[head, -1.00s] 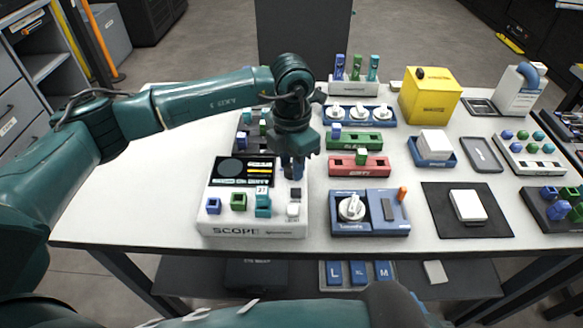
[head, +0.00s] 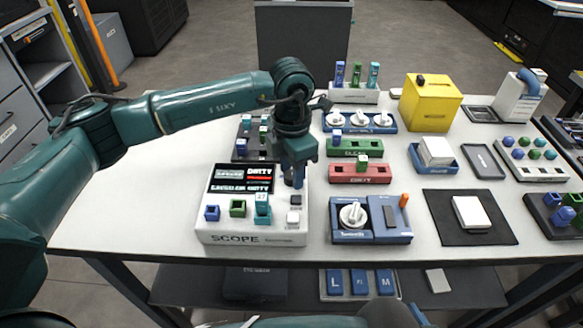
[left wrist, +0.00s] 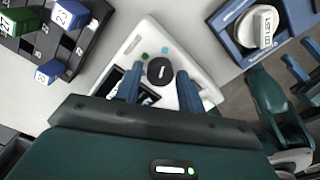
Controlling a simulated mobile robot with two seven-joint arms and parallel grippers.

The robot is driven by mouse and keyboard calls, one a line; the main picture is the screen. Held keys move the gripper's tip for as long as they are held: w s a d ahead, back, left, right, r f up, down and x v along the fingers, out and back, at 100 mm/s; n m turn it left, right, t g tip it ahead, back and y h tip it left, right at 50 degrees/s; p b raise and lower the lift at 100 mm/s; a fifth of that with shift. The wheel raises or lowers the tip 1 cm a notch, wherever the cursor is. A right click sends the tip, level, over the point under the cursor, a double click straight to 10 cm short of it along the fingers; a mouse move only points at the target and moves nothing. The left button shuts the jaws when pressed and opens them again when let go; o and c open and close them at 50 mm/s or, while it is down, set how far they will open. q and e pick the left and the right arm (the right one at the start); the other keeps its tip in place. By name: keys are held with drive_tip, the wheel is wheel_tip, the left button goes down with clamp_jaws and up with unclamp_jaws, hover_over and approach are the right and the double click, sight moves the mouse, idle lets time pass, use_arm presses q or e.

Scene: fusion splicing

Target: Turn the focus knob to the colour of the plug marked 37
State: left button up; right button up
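The white scope (head: 252,239) stands at the table's front left. Its screen (head: 241,178) shows white bars, a red band and "DIRTY". A teal plug (head: 262,214) under a small label, which looks like 37 or 27, sits in its front row beside a blue plug (head: 212,213) and a green one (head: 238,208). The black round focus knob (left wrist: 161,70) has green and teal marks near it; other marks are hidden or unclear. My left gripper (head: 293,180) points down over the knob, which it hides in the head view. Its fingers (left wrist: 158,88) are apart, either side of the knob; contact is unclear. My right gripper is out of view.
Right of the scope is a blue box with a white dial (head: 353,216). Behind are a red rack (head: 345,173), a green rack (head: 345,150) and a dark plug tray (head: 241,154). A black mat (head: 500,232) lies further right. The table's left is clear.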

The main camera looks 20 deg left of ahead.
sight(291, 174)
use_arm(q)
wheel_tip(291, 174, up, 13)
idle(0.7)
